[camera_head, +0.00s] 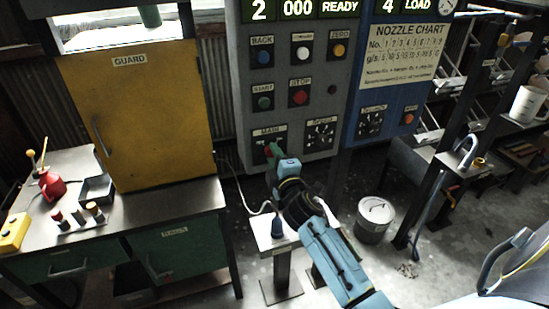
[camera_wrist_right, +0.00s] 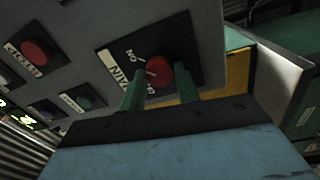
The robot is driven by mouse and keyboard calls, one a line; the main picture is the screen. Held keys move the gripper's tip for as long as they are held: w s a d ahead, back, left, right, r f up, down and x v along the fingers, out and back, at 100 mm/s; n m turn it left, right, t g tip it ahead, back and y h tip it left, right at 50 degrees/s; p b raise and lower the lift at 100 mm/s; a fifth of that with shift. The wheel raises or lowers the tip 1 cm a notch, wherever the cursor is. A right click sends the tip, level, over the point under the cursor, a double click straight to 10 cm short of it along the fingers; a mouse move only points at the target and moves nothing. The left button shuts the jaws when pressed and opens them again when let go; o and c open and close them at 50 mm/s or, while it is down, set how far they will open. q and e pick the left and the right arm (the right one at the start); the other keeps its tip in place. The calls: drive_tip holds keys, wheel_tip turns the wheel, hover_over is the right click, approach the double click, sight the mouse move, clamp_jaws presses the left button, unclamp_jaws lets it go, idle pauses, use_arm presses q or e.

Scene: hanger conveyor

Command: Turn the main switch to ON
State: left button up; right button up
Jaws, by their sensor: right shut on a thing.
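The main switch is a red knob (camera_wrist_right: 158,66) on a black plate marked MAIN and ON, seen close up in the wrist view. My right gripper (camera_wrist_right: 160,78) has its two green fingers on either side of the knob and is shut on it. In the head view, the MAIN plate (camera_head: 264,134) is at the lower left of the grey control panel (camera_head: 318,75). My right gripper (camera_head: 274,152) reaches it from below and hides the knob there. I cannot tell which way the knob points. My left gripper is not in view.
Beside the switch is another dial (camera_head: 320,133). Above are several buttons, including a red STOP button (camera_head: 299,96). A blue panel (camera_head: 366,95) adjoins on the right. A yellow guard (camera_head: 135,115) and workbench (camera_head: 165,205) stand left.

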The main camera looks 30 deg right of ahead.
drive_tip(key=shift+m, duration=0.5)
drive_tip(key=o, duration=1)
drive_tip(key=shift+c, duration=0.2)
drive_tip(key=v, duration=1.3)
drive_tip(key=shift+s+b, duration=0.25)
drive_tip(key=shift+b, duration=0.15)
drive_tip(key=shift+a, duration=0.15)
